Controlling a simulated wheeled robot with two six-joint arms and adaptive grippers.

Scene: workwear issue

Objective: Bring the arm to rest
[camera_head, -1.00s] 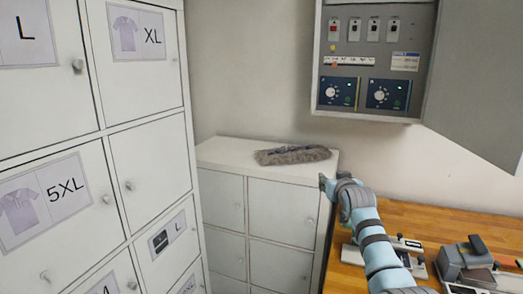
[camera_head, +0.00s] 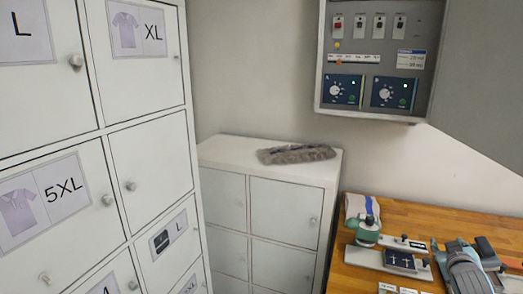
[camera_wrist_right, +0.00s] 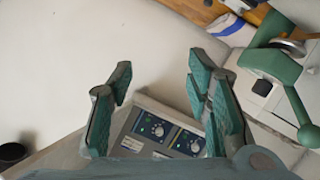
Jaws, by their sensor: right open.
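My right arm (camera_head: 465,270) shows at the lower right of the head view, over the workbench. In the right wrist view my right gripper (camera_wrist_right: 158,82) is open, its two green-padded fingers well apart with nothing between them. The wall control box (camera_wrist_right: 165,130) shows beyond the fingers, apart from them. My left gripper is not in view.
The wooden workbench (camera_head: 385,208) carries a green-topped device (camera_head: 368,232), a rolled cloth (camera_head: 358,206) and a plate-like fixture (camera_head: 405,262). A grey duster (camera_head: 296,154) lies on the low white cabinet (camera_head: 225,150). Tall lockers (camera_head: 150,165) stand left. The open box door (camera_head: 490,90) juts out right.

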